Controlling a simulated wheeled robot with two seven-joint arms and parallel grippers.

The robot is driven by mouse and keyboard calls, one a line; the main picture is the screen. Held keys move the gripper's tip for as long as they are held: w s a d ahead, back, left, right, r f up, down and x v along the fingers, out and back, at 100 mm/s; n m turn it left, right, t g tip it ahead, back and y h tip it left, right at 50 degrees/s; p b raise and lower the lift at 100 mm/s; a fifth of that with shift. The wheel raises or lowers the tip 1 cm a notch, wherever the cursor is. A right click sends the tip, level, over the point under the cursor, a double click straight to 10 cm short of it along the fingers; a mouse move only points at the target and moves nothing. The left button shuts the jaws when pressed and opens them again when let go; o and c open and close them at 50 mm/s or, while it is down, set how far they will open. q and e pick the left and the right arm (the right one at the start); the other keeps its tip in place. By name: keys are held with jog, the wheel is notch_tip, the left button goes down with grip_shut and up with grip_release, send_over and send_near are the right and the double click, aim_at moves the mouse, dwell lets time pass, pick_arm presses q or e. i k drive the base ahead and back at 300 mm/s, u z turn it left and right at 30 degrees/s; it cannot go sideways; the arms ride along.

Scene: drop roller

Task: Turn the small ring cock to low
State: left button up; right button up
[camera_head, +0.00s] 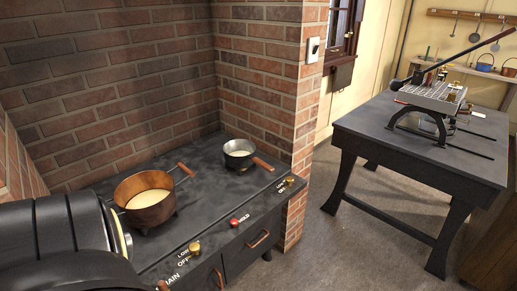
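A small brass cock (290,181) sits at the right end of the stove's front ledge, by the brick corner, below the small pan. Lettering beside it is too small to read surely, so its setting cannot be told. A second brass cock (194,248) sits further left on the ledge, with LOW, OFF and partly hidden MAIN lettering near it. Neither of my grippers shows. A dark, rounded body fills the lower left corner and hides that end of the stove.
A copper pot (150,200) with pale contents and a small pan (239,153) stand on the dark stove top (200,180). A brick wall (262,80) rises behind. A dark table (420,150) at right bears a roller machine (432,97) with a long lever. Floor between is clear.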

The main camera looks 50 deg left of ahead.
aim_at(289, 180)
jog(key=u, duration=1)
jog(key=i, duration=0.85)
jog(key=u, duration=0.85)
